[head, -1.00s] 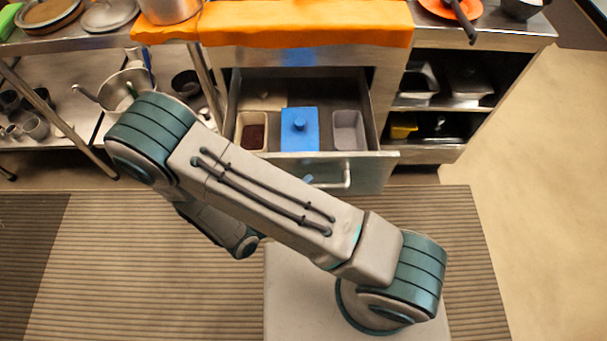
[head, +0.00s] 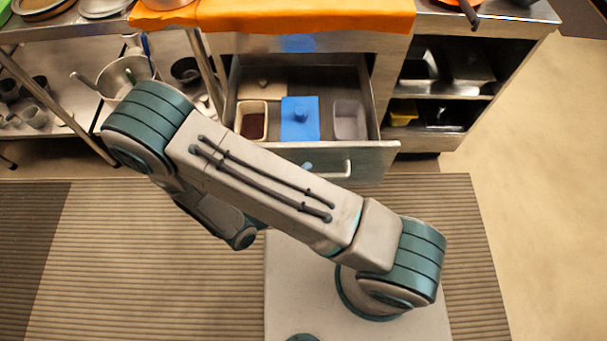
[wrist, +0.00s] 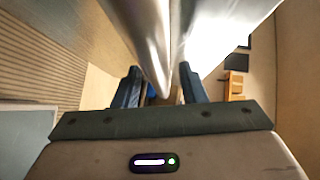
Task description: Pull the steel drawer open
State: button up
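The steel drawer (head: 375,160) is pulled out below the counter in the head view. Its inside shows, with a blue lidded box (head: 300,122) between two small bins. Its bar handle (head: 347,169) is partly behind my arm. In the wrist view, my gripper (wrist: 158,82) has two dark blue fingers apart, with a wide gap. A shiny steel bar, seemingly the handle (wrist: 150,45), runs down toward the gap, beside a bright steel face (wrist: 215,35). I see no finger pressed on the bar. My gripper is hidden behind my arm in the head view.
An orange cloth (head: 290,16) covers the counter above the drawer. Open shelves with trays (head: 455,70) stand at right, a rack with a pot (head: 122,78) at left.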

jog(key=v, duration=1.3)
jog(key=shift+s, duration=0.2)
jog(key=w+d+r+n+g+y+p, duration=0.2)
jog(key=d+r+n, duration=0.5)
jog(key=r, duration=0.5)
jog(key=w+d+r+n+g+y+p, duration=0.2)
jog(key=d+r+n+y+p, duration=0.3)
jog(key=d+r+n, duration=0.3)
jog(key=w+d+r+n+g+y+p, duration=0.2)
jog(key=d+r+n, duration=0.6)
jog(key=r, duration=0.8)
jog(key=n+g+y+p, duration=0.1)
jog(key=n+g+y, duration=0.1)
jog(key=y, duration=0.1)
jog(key=shift+w+n+p, duration=0.4)
